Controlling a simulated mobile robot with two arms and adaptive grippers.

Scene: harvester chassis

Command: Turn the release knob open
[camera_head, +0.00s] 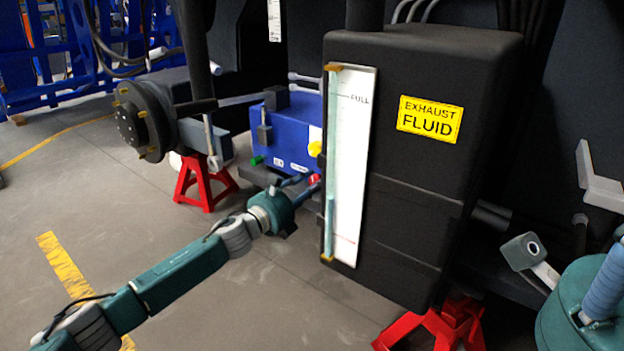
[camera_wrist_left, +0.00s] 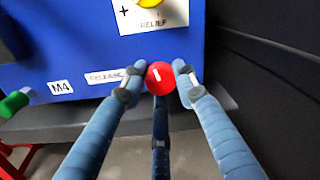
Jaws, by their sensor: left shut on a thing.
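The release knob is a small red knob with a short white mark, low on the front of a blue box (camera_head: 287,137). It shows between my fingertips in the left wrist view (camera_wrist_left: 161,78) and as a small red spot in the head view (camera_head: 314,180). In the left wrist view its white mark stands nearly upright. My left gripper (camera_head: 303,183) is shut on the knob, with one fingertip on each side and a third finger below it. The release label (camera_wrist_left: 107,76) is partly covered by a finger. Part of my right gripper (camera_head: 590,300) shows at the lower right edge; its fingertips are not clear.
A yellow relief knob (camera_wrist_left: 151,3) sits above the red one. A green part (camera_wrist_left: 14,103) sticks out at left. The black exhaust fluid tank (camera_head: 440,150) with its white gauge (camera_head: 353,170) stands close right of the box. A red stand (camera_head: 203,183) is at left. Floor at left is open.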

